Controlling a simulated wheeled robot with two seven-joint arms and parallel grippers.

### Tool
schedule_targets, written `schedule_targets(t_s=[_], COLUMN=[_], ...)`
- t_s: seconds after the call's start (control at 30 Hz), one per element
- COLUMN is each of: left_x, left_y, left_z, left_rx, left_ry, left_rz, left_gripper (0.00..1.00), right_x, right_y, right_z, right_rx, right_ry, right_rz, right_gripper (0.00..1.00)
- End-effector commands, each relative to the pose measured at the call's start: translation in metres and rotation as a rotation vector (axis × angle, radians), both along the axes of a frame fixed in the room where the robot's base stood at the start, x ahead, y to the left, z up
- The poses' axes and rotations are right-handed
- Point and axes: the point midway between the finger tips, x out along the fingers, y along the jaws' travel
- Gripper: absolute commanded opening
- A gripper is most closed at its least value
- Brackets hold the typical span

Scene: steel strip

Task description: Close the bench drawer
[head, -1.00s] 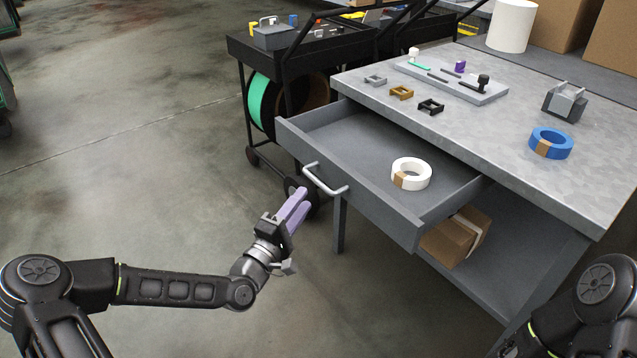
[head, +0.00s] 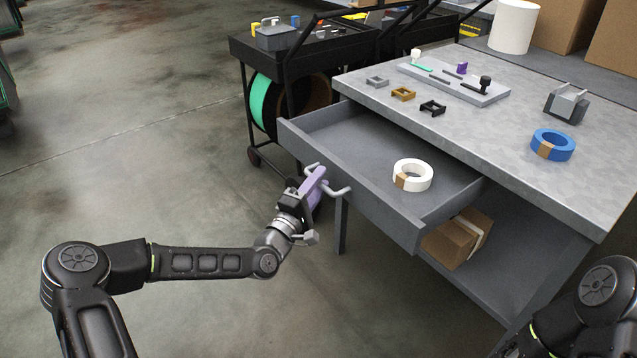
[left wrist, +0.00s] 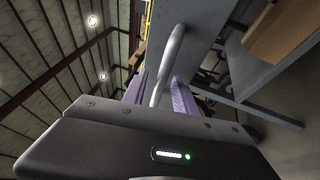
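The bench drawer (head: 368,202) is pulled out from the grey workbench, with a roll of white tape (head: 413,175) inside it. Its light bar handle (head: 339,191) is on the front panel. My left gripper (head: 318,178) is at the handle in the head view. In the left wrist view, the gripper's purple fingers (left wrist: 158,92) are apart, with the handle (left wrist: 168,62) passing between them. I cannot tell whether either finger touches the bar. My right gripper is not in view; only part of the right arm shows at the lower right.
A blue tape roll (head: 553,145), a grey dispenser (head: 567,103) and a tray of small parts (head: 455,82) are on the benchtop (head: 490,130). A cardboard box (head: 455,240) sits on the lower shelf. A black cart (head: 300,45) stands behind the drawer. Open floor lies to the left.

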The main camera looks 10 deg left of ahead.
Motion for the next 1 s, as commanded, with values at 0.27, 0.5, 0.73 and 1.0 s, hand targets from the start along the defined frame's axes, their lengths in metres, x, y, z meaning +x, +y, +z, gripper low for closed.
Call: schedule_targets(t_s=[0.27,0.5,0.73,1.0], left_x=[-0.0003,-0.0004,-0.0005,-0.0005], left_y=[0.0002,0.0003,0.0002,0.0002], left_z=[-0.0002,-0.0003,-0.0005,-0.0007], left_rx=[0.000,0.000,0.000,0.000], left_ry=[0.000,0.001,0.001,0.001], left_rz=[0.000,0.000,0.000,0.000], left_gripper=[0.16,0.00,0.00,0.00], right_x=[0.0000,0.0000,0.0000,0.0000], right_y=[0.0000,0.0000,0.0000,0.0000], right_z=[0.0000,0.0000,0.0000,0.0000], right_rx=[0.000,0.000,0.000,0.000], right_ry=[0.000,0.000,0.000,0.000], right_rz=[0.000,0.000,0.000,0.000], right_gripper=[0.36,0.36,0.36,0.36])
